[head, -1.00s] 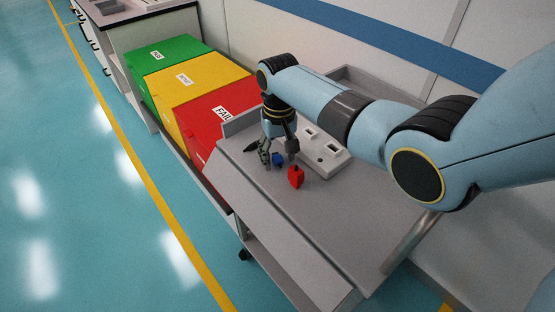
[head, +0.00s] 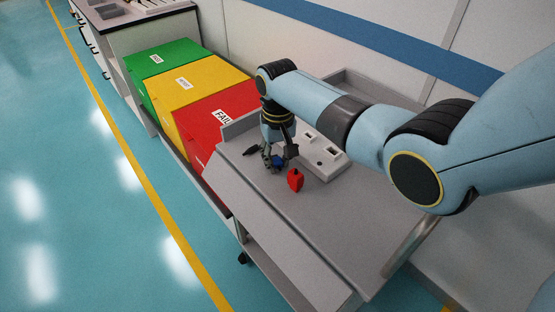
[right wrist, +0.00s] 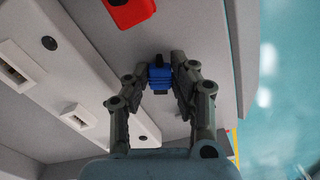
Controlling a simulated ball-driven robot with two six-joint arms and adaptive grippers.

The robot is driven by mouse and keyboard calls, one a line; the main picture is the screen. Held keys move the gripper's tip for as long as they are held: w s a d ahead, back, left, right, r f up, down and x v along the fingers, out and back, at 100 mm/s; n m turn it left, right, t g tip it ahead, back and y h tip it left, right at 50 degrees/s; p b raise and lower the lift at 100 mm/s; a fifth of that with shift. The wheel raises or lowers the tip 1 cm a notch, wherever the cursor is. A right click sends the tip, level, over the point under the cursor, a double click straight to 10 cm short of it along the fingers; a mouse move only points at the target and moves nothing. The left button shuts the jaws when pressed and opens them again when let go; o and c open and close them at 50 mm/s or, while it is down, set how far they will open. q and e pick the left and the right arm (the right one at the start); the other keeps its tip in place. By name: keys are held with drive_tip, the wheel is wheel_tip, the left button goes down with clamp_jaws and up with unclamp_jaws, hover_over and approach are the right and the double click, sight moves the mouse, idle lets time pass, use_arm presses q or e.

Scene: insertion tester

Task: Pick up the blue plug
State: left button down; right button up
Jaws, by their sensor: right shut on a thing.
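The blue plug (head: 278,160) is small and stands on the grey cart top in the head view, partly hidden by the fingers. My right gripper (head: 276,164) is around it from above, with its fingers shut on the plug's sides. In the right wrist view the blue plug (right wrist: 159,80) sits between the two fingertips of the right gripper (right wrist: 160,74). Whether the plug still touches the cart top is hard to tell. My left gripper is not in view.
A red plug (head: 295,180) stands close by, also seen in the right wrist view (right wrist: 128,12). A light tester box with sockets (head: 327,157) lies behind the gripper. A black object (head: 251,150) lies left. Red (head: 210,118), yellow (head: 185,92) and green (head: 160,60) bins stand beyond.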

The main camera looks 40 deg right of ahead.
sight(278, 162)
drive_tip(key=shift+r, duration=0.45)
wheel_tip(278, 162, up, 3)
drive_tip(key=shift+f, duration=0.15)
drive_tip(key=s+d+r, duration=0.3)
drive_tip(key=d+r, duration=0.4)
drive_tip(key=d, duration=0.4)
